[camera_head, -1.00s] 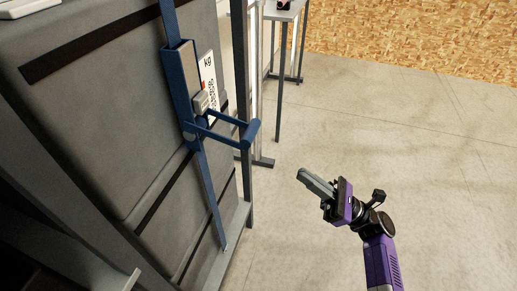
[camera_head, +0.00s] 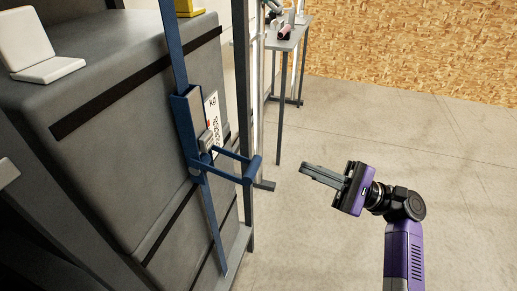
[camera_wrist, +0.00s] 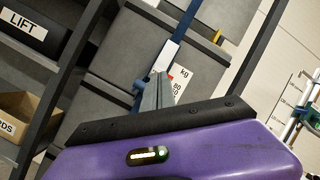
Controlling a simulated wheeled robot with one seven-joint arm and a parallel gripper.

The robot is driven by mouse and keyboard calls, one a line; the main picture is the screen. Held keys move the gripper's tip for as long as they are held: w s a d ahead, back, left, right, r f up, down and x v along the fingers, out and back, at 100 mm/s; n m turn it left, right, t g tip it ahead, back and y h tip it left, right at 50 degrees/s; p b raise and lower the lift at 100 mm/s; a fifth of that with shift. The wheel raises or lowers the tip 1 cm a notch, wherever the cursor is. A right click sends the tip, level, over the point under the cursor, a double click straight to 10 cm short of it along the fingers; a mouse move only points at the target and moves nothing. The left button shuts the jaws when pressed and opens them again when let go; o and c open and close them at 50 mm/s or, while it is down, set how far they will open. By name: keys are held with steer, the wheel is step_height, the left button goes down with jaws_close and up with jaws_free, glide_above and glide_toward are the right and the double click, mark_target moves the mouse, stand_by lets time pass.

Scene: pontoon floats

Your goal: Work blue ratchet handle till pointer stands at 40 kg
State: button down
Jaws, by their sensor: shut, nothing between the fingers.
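The blue ratchet handle (camera_head: 252,171) sticks out to the right from a blue ratchet body (camera_head: 184,125) on a blue strap, in front of a large grey float (camera_head: 125,110). A white scale marked kg (camera_head: 212,113) stands beside the ratchet, with a small red mark on it. Its numbers are too small to read in the head view; the wrist view shows part of the scale (camera_wrist: 180,82). My gripper (camera_head: 303,172) is shut and empty, pointing left, to the right of the handle and apart from it. In the wrist view my fingers hide part of the ratchet.
A grey post (camera_head: 243,90) stands just behind the handle. A small table (camera_head: 285,42) with items stands at the back. A white object (camera_head: 35,50) rests on the float. In the wrist view, a shelf has a LIFT label (camera_wrist: 22,30) and a cardboard box (camera_wrist: 22,112). The floor at right is clear.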

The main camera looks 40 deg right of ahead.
step_height(320, 180, up, 8)
steer(key=a+n+g+h+p, duration=0.1)
steer(key=n+g+h+p, duration=0.3)
steer(key=n, duration=1.4)
steer(key=w+a+f+n+h+p, duration=0.1)
steer(key=w+a+f+n+h, duration=0.1)
steer(key=w+a+f+n, duration=0.4)
steer(key=shift+w+f+n+t+h, duration=0.35)
steer(key=shift+w+f+n, duration=0.25)
steer(key=shift+w, duration=0.2)
